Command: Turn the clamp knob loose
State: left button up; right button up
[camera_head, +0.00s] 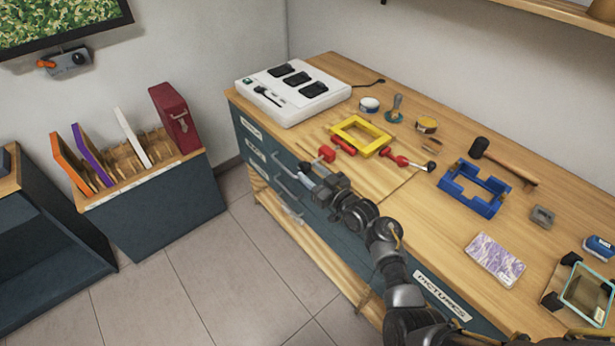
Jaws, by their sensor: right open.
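A yellow rectangular frame (361,135) lies on the wooden bench. A red clamp (326,153) sits at its front left side, near the bench's front edge. A small round black knob (305,167) shows at the edge, in line with that clamp. A second red clamp (396,158) at the frame's right has a round black knob (431,166). My right gripper (313,176) is open at the front edge, close beside the left black knob. I cannot tell whether it touches the knob. Its fingers are dark and partly hard to make out. My left gripper is out of view.
The bench (380,195) also holds a white charger box (292,92), a blue frame (473,190), a mallet (500,160), a purple-patterned block (495,259) and small tins. A rack of coloured boards (130,170) stands left.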

jog(key=shift+b+x, duration=0.45)
jog(key=shift+x, duration=0.7)
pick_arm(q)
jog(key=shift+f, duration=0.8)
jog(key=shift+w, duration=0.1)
